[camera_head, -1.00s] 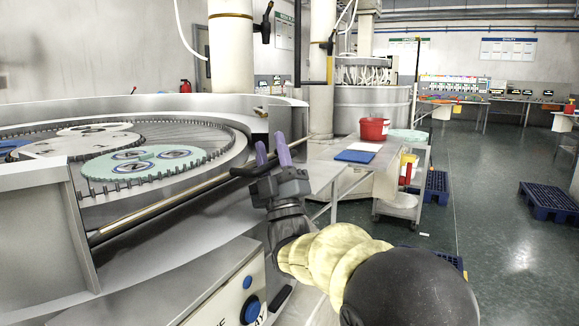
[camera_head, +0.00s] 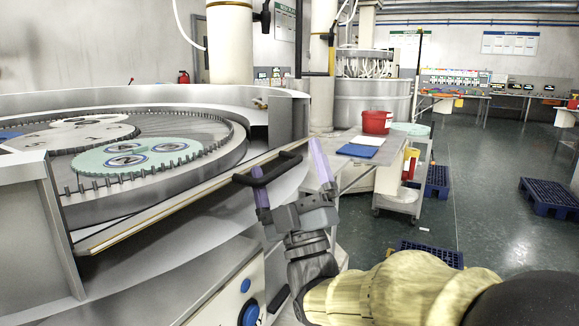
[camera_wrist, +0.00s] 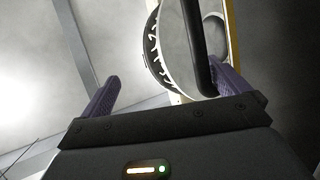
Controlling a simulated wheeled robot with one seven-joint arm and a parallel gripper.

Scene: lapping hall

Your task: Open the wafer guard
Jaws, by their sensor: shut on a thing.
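The wafer guard (camera_head: 150,217) appears to be the long grey panel with a gold-brown edge along the front of the round lapping machine. A black bar handle (camera_head: 268,170) stands out near its right end. My gripper (camera_head: 292,178) is at this handle, its two purple fingers spread wide with the bar between them. In the wrist view, the dark handle bar (camera_wrist: 197,50) runs up between the fingers, close to the right finger; the left finger stands clear of it. Exact contact is hard to see. The guard edge sits low in front of the toothed plate.
A control panel with a blue button (camera_head: 250,313) is below. A cart with a red bucket (camera_head: 376,122) and blue tray (camera_head: 358,151) stands right. Blue pallets (camera_head: 550,202) lie on the open floor.

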